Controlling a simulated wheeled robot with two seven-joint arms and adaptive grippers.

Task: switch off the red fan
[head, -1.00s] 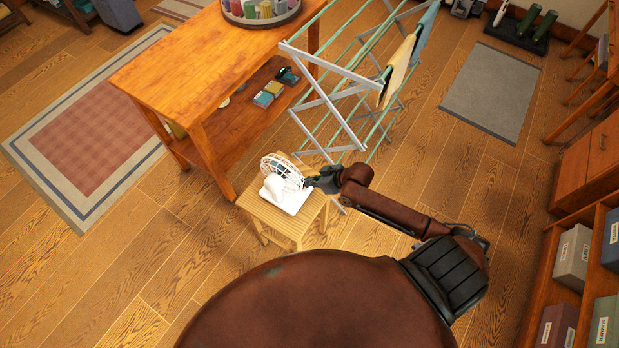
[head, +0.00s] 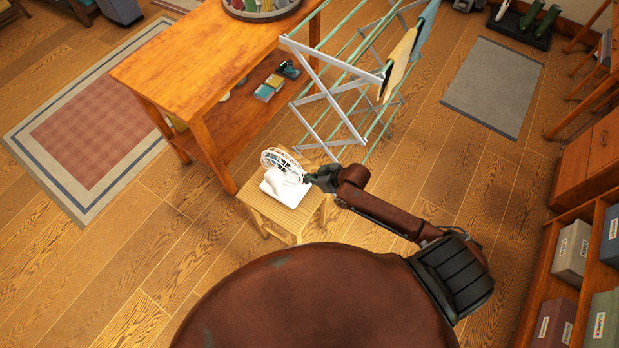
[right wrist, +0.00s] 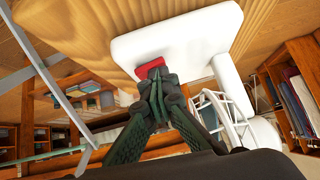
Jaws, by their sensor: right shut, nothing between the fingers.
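A small fan with a white cage (head: 283,162) and white base stands on a wooden stool (head: 256,208) in the head view. The fan looks white rather than red. In the right wrist view its flat white base (right wrist: 178,42), white neck (right wrist: 229,82) and wire cage (right wrist: 233,116) show. A red switch (right wrist: 150,67) sits at the edge of the base. My right gripper (right wrist: 158,74) is shut and empty, its fingertips at the red switch and partly covering it; contact is hard to tell. In the head view the right gripper (head: 311,178) is at the base's right side. My left gripper is out of view.
A wooden table (head: 200,60) with a lower shelf stands behind the stool. A folding drying rack (head: 330,90) with hung cloths stands close behind the gripper. Shelves with boxes (head: 572,250) line the right side. The floor left of the stool is clear.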

